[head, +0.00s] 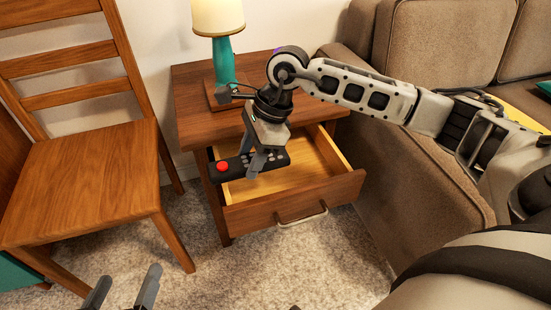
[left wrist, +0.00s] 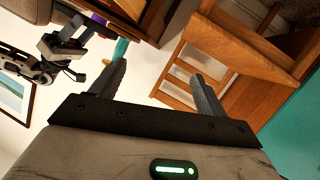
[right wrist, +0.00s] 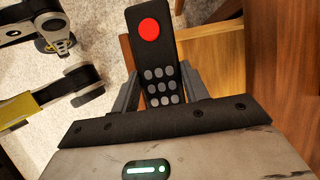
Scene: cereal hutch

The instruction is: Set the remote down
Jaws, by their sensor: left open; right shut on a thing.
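The black remote (head: 228,169) has a red button and grey keys. My right gripper (head: 257,163) is shut on it and holds it above the open drawer (head: 291,204) of the nightstand, with the red-button end toward the drawer's left side. In the right wrist view the remote (right wrist: 150,45) sits between the fingers, red button pointing away from the gripper. The part of the drawer that shows looks empty. My left gripper (head: 124,292) is open and empty at the bottom left of the head view; its spread fingers show in the left wrist view (left wrist: 160,80).
The nightstand top (head: 190,90) carries a lamp (head: 221,45) with a teal stem. A wooden chair (head: 85,170) stands to the left and a brown sofa (head: 440,190) to the right. Carpet (head: 290,265) lies clear in front of the drawer.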

